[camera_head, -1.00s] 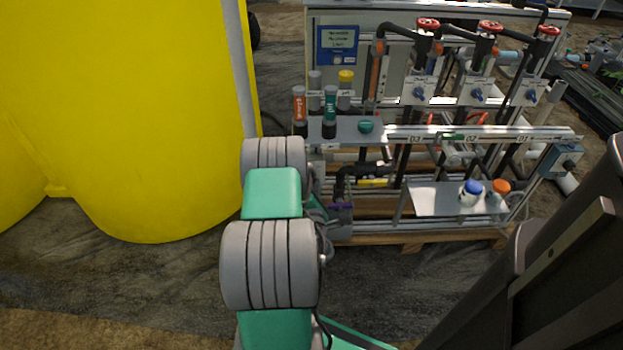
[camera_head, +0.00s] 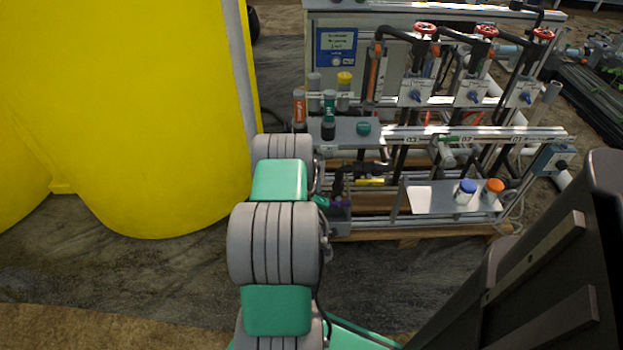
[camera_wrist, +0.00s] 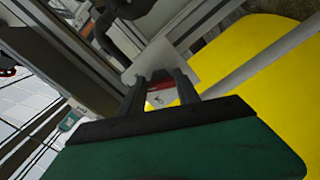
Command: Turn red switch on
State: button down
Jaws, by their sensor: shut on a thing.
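In the wrist view, my gripper (camera_wrist: 160,77) has its two dark fingers on either side of a small red part (camera_wrist: 160,86), which looks like the red switch. The fingers are shut on it. The red part sits against a pale plate (camera_wrist: 201,64), with a small mark below it. Its exact on or off position cannot be read. In the head view, my arm hides the gripper and the red switch.
A large yellow tank (camera_head: 130,120) stands left of the skid. Red valve handwheels (camera_head: 424,29) top the skid's pipes. A metal shelf (camera_head: 425,198) holds a blue-capped bottle (camera_head: 465,192) and an orange-capped bottle (camera_head: 492,192). The floor in front is clear.

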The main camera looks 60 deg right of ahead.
jog(key=shift+m+p, duration=0.45)
jog(key=shift+m, duration=1.15)
jog(key=c, duration=0.9)
grip_release()
jog(key=v, duration=0.7)
jog(key=shift+s+a+p, duration=0.15)
jog(key=shift+a+p, duration=0.2)
jog(key=shift+a, duration=0.05)
